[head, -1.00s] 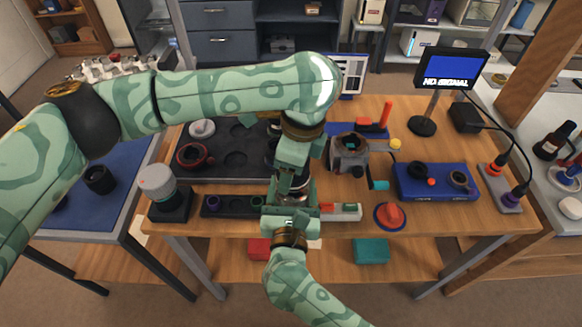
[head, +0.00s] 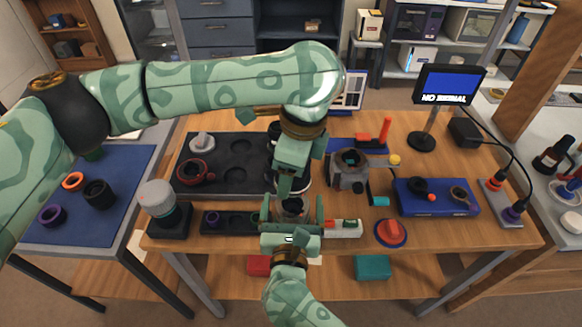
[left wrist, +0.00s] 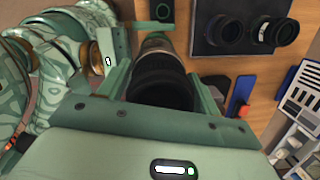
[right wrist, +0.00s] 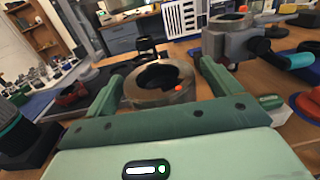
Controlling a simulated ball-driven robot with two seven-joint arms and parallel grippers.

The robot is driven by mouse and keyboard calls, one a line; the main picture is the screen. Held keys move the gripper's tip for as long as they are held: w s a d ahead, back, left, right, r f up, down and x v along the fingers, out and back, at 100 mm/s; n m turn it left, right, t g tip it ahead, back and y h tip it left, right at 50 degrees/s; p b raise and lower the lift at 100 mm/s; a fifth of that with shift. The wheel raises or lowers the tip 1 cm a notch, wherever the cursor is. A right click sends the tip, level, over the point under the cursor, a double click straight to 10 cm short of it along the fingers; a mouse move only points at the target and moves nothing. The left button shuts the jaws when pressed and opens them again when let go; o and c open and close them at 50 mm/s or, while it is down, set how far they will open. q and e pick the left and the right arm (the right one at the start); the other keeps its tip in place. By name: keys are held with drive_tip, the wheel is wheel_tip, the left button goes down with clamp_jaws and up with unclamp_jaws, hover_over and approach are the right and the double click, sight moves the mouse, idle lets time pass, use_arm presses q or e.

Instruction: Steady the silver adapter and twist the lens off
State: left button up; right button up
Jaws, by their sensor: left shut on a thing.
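The lens (left wrist: 160,88) is a black cylinder close below my left wrist camera, between the green fingers. My left gripper (head: 290,184) is shut on it, pointing down above the bench; in the head view the gripper hides most of the lens. The silver adapter (head: 292,207) is a grey metal ring. In the right wrist view it (right wrist: 160,84) shows a dark opening on top and an orange dot, with no lens seated in it. My right gripper (head: 292,200) is open, its fingers on either side of the adapter with gaps. What supports the adapter is hidden.
A dark tray (head: 235,183) with round parts lies behind on the left. A grey camera body (head: 350,180) stands right of my grippers. A white block (head: 343,229) and a red dome (head: 391,231) are close on the right. A capped grey-and-teal canister (head: 158,195) stands left.

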drive_tip(key=s+r, duration=0.2)
drive_tip(key=s, duration=0.7)
drive_tip(key=shift+a, duration=0.2)
idle(0.3)
idle(0.4)
